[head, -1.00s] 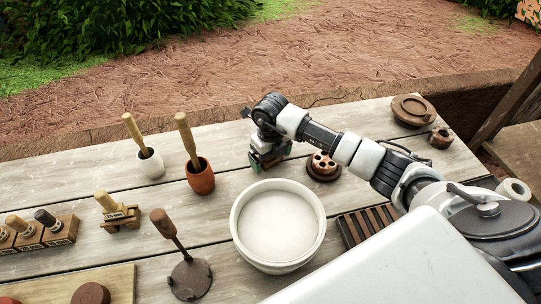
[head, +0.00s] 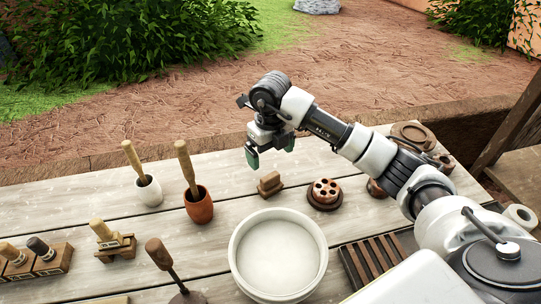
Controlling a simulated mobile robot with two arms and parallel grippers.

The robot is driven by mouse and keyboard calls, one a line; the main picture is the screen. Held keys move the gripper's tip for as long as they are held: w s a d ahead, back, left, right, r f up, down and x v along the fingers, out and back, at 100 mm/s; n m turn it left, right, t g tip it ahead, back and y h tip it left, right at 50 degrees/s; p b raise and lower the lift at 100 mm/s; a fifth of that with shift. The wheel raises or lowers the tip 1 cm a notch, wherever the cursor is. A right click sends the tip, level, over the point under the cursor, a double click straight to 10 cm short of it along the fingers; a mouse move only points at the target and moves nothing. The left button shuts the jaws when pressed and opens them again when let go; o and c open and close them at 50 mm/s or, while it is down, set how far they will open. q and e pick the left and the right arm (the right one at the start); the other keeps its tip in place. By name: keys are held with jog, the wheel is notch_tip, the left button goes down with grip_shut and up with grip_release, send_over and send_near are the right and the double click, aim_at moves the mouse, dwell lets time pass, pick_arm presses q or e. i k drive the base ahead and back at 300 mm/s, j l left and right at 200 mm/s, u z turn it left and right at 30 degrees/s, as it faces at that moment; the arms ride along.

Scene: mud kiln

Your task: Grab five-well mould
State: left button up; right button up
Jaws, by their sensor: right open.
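A round brown mould with several dark holes (head: 325,191) sits on a wider dark base on the table, right of centre and behind the white bowl. It looks like the five-well mould, though I cannot count its wells surely. My right gripper (head: 270,154) has green finger pads, which stand apart with nothing between them. It hangs above the table, to the left of the mould and apart from it. A small brown block (head: 270,184) stands on the table just below the gripper. My left gripper is not in view.
A large white bowl (head: 278,255) stands in front of the mould, with a dark slatted rack (head: 374,258) to its right. An orange mortar (head: 199,207) and a white mortar (head: 149,192) hold pestles at left. Other brown round pieces lie right, partly behind my arm.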

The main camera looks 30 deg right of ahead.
aim_at(326, 191)
jog(key=z, duration=1.35)
